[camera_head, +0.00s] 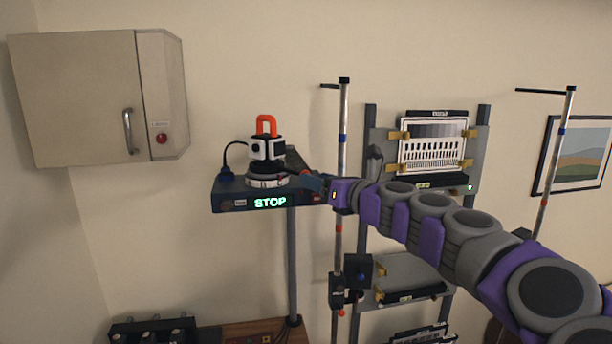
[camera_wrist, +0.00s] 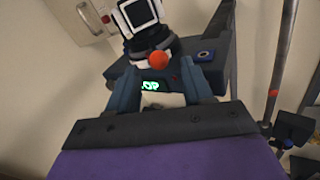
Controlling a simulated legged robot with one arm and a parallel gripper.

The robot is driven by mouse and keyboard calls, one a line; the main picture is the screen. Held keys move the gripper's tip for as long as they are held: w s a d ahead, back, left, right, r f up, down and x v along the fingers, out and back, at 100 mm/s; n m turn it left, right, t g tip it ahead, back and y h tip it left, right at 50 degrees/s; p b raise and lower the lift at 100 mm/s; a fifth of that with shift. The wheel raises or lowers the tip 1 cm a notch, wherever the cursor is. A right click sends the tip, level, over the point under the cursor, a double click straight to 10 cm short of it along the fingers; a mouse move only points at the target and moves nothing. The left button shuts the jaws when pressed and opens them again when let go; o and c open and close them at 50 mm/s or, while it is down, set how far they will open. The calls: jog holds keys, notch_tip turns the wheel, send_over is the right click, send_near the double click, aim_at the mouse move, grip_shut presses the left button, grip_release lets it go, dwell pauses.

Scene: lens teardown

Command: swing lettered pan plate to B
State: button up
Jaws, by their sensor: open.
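The lettered pan plate (camera_head: 267,181) is a pale ring with dark marks under a black-and-white head unit (camera_head: 267,149) with an orange handle on top. The marks are too small to read, so I cannot tell which letter it faces. It sits on a dark stand box (camera_head: 240,204) with a lit green STOP sign. In the wrist view, a red ball knob (camera_wrist: 158,61) is at the near side of the unit's base. My gripper (camera_wrist: 161,76) has its two fingers apart, with the knob just beyond and between their tips. Contact cannot be told.
A wall cabinet (camera_head: 80,100) hangs at the left. A vertical pole (camera_head: 343,130) stands close behind my wrist. A rack with a slotted white panel (camera_head: 432,155) is to the right. A framed picture (camera_head: 583,160) hangs far right. The wall space above the unit is clear.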

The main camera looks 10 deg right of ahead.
aim_at(279, 170)
jog(key=x, duration=0.5)
jog(key=shift+w+a, duration=0.1)
grip_shut()
dwell(0.4)
